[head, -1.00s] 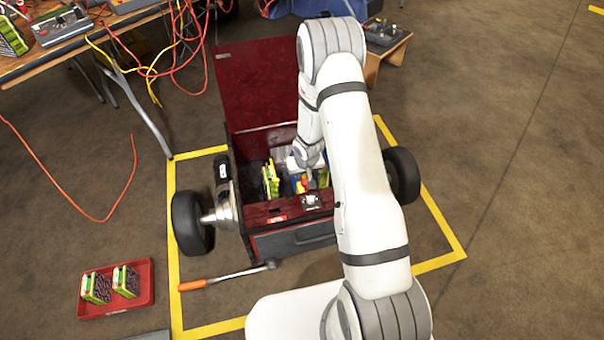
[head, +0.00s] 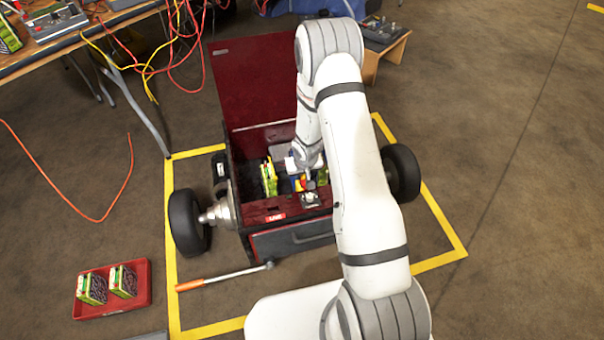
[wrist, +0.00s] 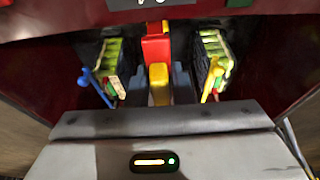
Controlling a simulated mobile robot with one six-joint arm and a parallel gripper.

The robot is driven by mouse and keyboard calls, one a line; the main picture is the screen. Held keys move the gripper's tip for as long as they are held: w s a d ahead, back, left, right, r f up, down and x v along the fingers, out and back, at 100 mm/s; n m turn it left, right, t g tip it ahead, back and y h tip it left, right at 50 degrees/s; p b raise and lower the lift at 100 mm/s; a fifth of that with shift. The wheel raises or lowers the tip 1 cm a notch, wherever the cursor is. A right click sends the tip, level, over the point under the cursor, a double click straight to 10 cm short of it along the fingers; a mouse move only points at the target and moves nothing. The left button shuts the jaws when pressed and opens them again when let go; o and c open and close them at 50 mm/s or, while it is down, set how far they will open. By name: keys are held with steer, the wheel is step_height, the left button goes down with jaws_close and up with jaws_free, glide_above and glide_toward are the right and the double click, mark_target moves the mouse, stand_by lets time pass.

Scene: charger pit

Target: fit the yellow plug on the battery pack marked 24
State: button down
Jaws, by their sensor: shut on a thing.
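My gripper (wrist: 160,88) reaches down into the open dark red chest, its dark fingers shut on a red and yellow piece (wrist: 158,78). I cannot tell whether this piece is loose or fixed. In the wrist view a green battery pack (wrist: 112,60) stands left of the fingers with a blue plug or lead (wrist: 87,80) beside it. Another green pack (wrist: 213,45) stands right, with a yellow plug or lead (wrist: 214,72) at its near side. No mark 24 is readable. In the head view my gripper (head: 304,182) partly hides the chest's inside; one green pack (head: 269,178) shows.
The chest (head: 262,85) has its lid raised and a red label on its front rim. Two packs sit in a red tray (head: 140,302) on the floor. An orange-handled bar (head: 225,278) lies before the chest. Wheels flank it. A cable-strewn table (head: 90,40) stands upper left.

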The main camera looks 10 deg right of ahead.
steer(key=shift+f+b, duration=0.6)
steer(key=shift+f, duration=0.1)
steer(key=c, duration=1.2)
jaws_free()
steer(key=shift+r, duration=0.15)
